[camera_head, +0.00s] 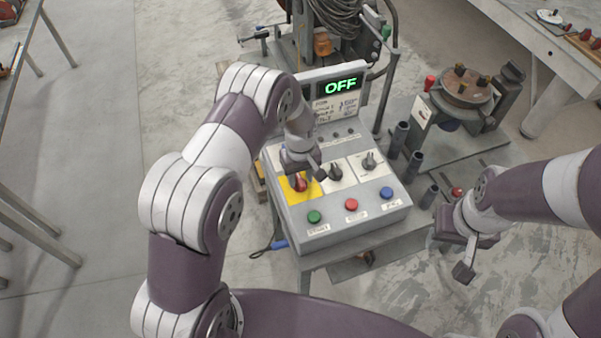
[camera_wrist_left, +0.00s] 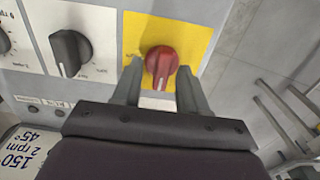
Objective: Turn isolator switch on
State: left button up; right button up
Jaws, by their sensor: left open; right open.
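The isolator switch is a red rotary knob (camera_head: 299,183) on a yellow plate (camera_head: 300,194) at the left of the grey control box (camera_head: 340,226). In the left wrist view the red knob (camera_wrist_left: 161,66) stands between the fingertips of my left gripper (camera_wrist_left: 160,82), with a gap to the fingers. My left gripper (camera_head: 302,172) is open over the knob and partly hides it in the head view. The display (camera_head: 340,86) above the box reads OFF in green. My right gripper (camera_head: 464,258) is open and empty, right of the box.
Two black knobs (camera_head: 334,172) (camera_head: 369,161) sit right of the yellow plate. Green (camera_head: 314,217), red (camera_head: 351,205) and blue (camera_head: 386,193) buttons line the box front. A round positioner plate (camera_head: 464,87) stands at the back right. A table (camera_head: 545,45) is at the upper right.

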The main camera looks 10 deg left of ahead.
pick_arm(q)
jog(key=shift+s+f, duration=0.1)
jog(key=shift+f, duration=0.05)
jog(key=shift+s, duration=0.1)
grip_shut()
jog(key=shift+m, duration=0.3)
jog(key=m+b, duration=0.1)
jog(key=m, duration=0.2)
jog(key=shift+m, duration=0.3)
jog(key=m+b, duration=0.1)
jog(key=m, duration=0.3)
jog(key=m+b, duration=0.1)
jog(key=m, duration=0.4)
jog(key=shift+m, duration=2.3)
